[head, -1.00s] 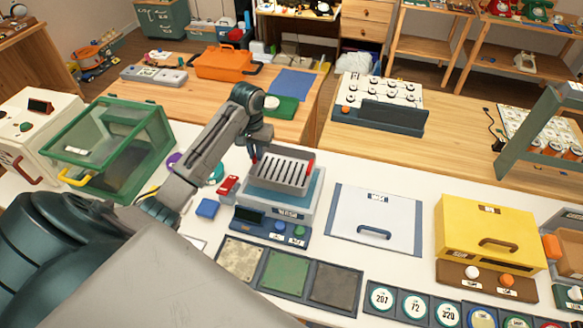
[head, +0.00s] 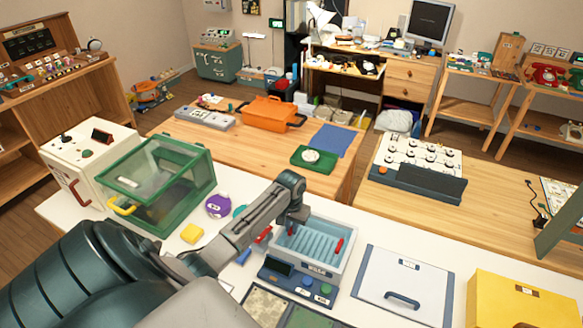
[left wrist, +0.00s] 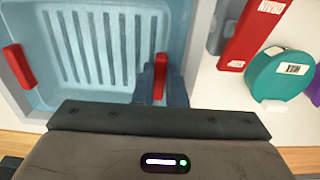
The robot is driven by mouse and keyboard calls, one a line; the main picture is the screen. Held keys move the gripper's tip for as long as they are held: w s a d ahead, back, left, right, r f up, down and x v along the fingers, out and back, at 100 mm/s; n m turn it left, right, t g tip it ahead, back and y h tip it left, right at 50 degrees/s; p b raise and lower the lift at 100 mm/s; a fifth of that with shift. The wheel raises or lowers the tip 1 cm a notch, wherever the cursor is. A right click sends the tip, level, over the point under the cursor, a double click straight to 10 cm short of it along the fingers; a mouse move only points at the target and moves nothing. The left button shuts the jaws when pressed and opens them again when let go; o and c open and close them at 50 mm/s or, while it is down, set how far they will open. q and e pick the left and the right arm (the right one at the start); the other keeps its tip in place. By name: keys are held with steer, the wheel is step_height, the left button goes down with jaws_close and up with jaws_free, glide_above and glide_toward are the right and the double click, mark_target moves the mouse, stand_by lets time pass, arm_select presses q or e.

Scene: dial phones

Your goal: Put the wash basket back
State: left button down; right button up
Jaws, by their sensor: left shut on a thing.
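The slotted wash basket (head: 312,246) sits down inside the light-blue tub of the wash unit (head: 285,272). It looks bluish there, and its red right-hand tab (head: 339,246) shows. My left gripper (head: 291,226) is at the tub's left side, reaching down to the basket's near tab. In the left wrist view, the gripper's dark blue fingers (left wrist: 160,84) are shut around one red tab (left wrist: 161,68). The basket's slots (left wrist: 88,45) and its opposite red tab (left wrist: 18,67) show there too. The basket's underside is hidden. My right gripper is not in view.
A green clear-walled box (head: 160,185) stands to the left, with a purple round thing (head: 218,206) and a yellow block (head: 193,233) beside it. A white panel with a handle (head: 420,275) and a yellow box (head: 520,300) are on the right.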

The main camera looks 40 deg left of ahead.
arm_select(q)
steer(key=shift+f, duration=0.1)
steer(key=c, duration=1.8)
jaws_free()
steer(key=shift+o, duration=0.2)
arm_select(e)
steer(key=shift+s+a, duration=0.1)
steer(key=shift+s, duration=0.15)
